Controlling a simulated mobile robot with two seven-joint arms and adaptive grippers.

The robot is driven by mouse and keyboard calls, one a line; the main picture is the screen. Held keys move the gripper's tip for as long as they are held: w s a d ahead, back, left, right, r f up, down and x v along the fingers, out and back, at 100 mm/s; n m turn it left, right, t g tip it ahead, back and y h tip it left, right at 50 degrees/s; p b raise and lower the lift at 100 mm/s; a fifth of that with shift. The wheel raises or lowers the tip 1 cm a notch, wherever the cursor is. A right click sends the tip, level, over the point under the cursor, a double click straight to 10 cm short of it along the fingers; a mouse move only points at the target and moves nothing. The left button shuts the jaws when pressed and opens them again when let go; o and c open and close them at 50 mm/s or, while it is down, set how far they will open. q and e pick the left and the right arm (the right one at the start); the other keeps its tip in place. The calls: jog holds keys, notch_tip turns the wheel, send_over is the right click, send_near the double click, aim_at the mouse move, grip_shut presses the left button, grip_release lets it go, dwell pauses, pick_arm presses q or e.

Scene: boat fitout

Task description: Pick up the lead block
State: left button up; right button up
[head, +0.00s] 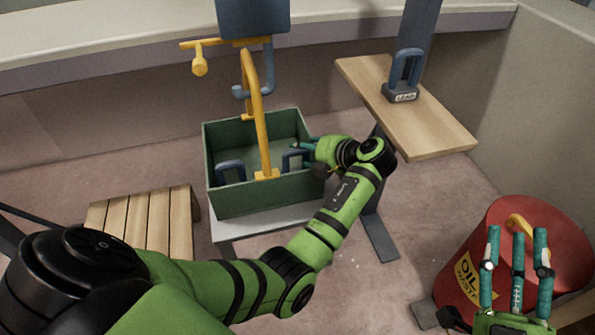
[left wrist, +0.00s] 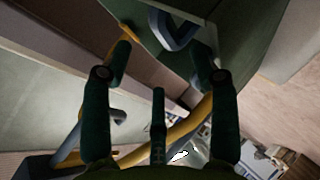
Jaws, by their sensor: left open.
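A lead block (head: 401,95) with a dark loop handle and a "LEAD" label stands upright on the wooden shelf (head: 445,140) at the right. Two similar blue-grey handles, one at the left (head: 231,167) and one at the right (head: 291,156), show inside the green box (head: 255,200); their bases are hidden. My left gripper (head: 306,146) is open at the box's right side, close to the right handle. In the left wrist view a blue-grey handle (left wrist: 178,32) shows beyond the spread fingers, with nothing gripped. My right gripper (head: 517,240) is open and empty, fingers up, in front of the red bin.
A yellow arched handle (head: 259,110) rises over the green box. A blue panel with yellow and blue pipes (head: 252,15) is behind it. A slatted wooden bench (head: 145,220) stands left, and a red "OIL WASTE" bin (head: 470,260) stands at lower right.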

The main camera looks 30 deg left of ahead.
aim_at(296, 150)
pick_arm(q)
jog(key=x, duration=0.2)
jog(key=b+x, duration=0.1)
jog(key=x, duration=0.1)
jog(key=shift+f, duration=0.45)
jog(key=shift+a+f+b, duration=0.25)
jog(key=shift+a+b, duration=0.05)
jog(key=shift+w+a+f, duration=0.1)
jog(key=shift+a+f, duration=0.05)
jog(key=shift+f, duration=0.05)
grip_shut()
jog(key=shift+w+r, duration=0.15)
jog(key=shift+r, duration=0.15)
pick_arm(e)
jog(key=s+r+n+t+y, duration=0.2)
jog(key=s+r+t+y, duration=0.1)
jog(key=s+r+y, duration=0.1)
jog(key=shift+s+a+r, duration=0.2)
jog(key=shift+s+r, duration=0.55)
jog(key=shift+r, duration=0.2)
